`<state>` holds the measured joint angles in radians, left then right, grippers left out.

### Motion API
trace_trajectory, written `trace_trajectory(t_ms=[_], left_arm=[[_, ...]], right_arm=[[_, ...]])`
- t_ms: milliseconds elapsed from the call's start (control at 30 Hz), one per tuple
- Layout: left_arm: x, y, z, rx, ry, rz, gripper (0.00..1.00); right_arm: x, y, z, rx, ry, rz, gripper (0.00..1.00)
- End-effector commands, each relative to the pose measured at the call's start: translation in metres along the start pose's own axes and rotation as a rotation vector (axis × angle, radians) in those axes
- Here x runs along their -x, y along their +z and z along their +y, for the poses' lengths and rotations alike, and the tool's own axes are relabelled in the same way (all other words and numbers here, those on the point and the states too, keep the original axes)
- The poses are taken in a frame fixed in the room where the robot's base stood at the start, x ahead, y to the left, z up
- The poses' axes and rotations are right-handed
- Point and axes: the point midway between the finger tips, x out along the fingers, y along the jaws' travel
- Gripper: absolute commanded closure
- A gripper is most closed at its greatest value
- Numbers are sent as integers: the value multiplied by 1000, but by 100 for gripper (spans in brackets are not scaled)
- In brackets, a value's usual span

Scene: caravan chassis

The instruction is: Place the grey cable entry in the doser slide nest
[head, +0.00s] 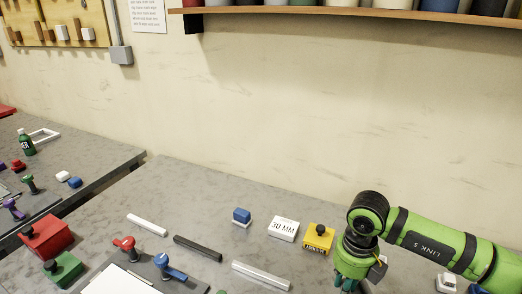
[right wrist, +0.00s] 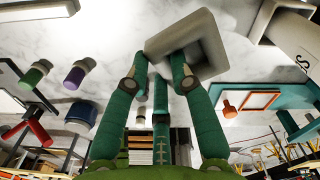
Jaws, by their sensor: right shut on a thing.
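My right gripper (head: 347,280) reaches down at the lower right of the head view, with its green fingers partly cut off by the frame edge. In the right wrist view the gripper (right wrist: 160,68) is shut on a grey, square, plate-like piece, the grey cable entry (right wrist: 207,48), which sits tilted at the fingertips. In the head view a small grey part of the cable entry (head: 377,270) shows beside the fingers. I cannot pick out the doser slide nest for certain in either view. My left gripper is not in view.
A yellow block with a black knob (head: 319,238), a white 30 MM block (head: 283,229) and a blue-and-white block (head: 241,217) stand left of my gripper. Light bars, a dark bar (head: 197,247), red and blue clamps, and red and green boxes lie further left. A shelf (head: 350,11) hangs above.

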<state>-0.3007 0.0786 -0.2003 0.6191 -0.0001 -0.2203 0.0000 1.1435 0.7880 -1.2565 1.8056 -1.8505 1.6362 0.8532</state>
Motion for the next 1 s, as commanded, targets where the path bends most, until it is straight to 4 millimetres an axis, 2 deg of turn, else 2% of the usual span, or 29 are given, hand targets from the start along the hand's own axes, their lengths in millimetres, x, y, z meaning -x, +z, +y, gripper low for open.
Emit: trace_trajectory(t_ms=[100,1000], left_arm=[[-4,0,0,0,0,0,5],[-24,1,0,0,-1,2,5]], right_arm=[[3,-6,4,283,4,1,100],[28,-52,19,2439,0,-1,100]])
